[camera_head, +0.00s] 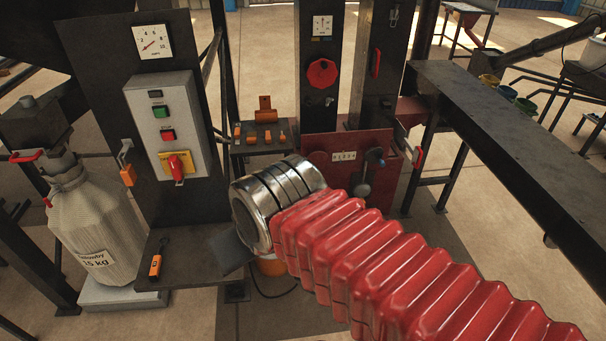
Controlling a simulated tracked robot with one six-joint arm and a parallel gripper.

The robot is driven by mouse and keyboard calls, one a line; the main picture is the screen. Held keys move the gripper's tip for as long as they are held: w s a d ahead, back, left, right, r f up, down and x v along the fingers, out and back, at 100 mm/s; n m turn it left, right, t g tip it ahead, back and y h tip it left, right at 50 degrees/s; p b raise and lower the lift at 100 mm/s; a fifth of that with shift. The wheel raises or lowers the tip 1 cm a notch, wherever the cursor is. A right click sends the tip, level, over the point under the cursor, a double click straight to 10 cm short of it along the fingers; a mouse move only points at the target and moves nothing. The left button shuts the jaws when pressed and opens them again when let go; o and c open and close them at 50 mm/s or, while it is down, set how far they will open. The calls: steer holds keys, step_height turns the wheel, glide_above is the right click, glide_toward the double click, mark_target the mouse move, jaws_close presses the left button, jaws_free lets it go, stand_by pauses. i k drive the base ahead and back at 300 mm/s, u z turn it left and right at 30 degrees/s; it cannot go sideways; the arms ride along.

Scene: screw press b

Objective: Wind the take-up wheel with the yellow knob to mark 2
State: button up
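A red panel (326,142) at the centre bears a small white scale (344,156) with numbers; its pointer is too small to read. A dark wheel or crank with a blue-grey knob (375,155) is at the right of the scale. I see no yellow knob on it. My arm crosses the lower right and covers the panel's lower part. Its metal end is left of and below the scale, apart from the knob in the picture.
A grey control box (163,125) with buttons and a red switch stands left. A red handwheel (322,72) is above the panel. A tool shelf (262,145) lies between. A dark beam (500,130) runs right. A white sack (98,225) stands at far left.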

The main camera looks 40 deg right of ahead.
mark_target(320, 158)
steer(key=u, duration=0.05)
steer(key=i, duration=0.95)
steer(key=z, duration=0.05)
